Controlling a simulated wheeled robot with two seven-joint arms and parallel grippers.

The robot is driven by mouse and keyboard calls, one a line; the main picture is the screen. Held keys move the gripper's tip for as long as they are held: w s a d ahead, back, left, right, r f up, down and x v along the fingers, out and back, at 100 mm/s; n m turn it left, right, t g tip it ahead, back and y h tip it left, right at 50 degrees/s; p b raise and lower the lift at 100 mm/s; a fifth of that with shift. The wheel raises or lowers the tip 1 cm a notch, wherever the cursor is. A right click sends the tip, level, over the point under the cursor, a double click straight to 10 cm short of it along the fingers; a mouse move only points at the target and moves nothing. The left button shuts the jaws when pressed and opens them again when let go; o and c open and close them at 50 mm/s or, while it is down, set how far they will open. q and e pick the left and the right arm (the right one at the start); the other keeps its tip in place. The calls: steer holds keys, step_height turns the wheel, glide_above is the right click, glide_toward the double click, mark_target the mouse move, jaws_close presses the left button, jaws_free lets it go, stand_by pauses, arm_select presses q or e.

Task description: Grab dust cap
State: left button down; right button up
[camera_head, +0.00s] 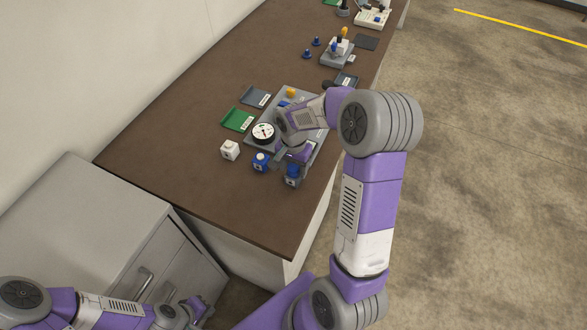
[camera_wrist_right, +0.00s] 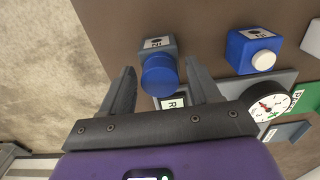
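A blue round cap (camera_wrist_right: 158,75) sits on a small grey labelled block (camera_wrist_right: 158,45) in the right wrist view. In the head view the block (camera_head: 292,181) stands near the front edge of the table, partly covered by my right gripper. My right gripper (camera_wrist_right: 161,66) is open, with the blue cap showing between its two fingertips; whether they touch it cannot be told. In the head view the right gripper (camera_head: 291,161) is over the front of the grey station. My left gripper (camera_head: 203,310) hangs low beside the cabinet, far from the table objects; its finger state is unclear.
A blue block with a white knob (camera_wrist_right: 254,51) and a white block (camera_head: 229,150) stand beside the station. A dial gauge (camera_head: 263,133) and green tray (camera_head: 237,120) are close by. More fixtures (camera_head: 338,50) stand further back. The brown tabletop (camera_head: 180,145) is clear at left.

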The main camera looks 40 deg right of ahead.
steer(key=c, duration=0.9)
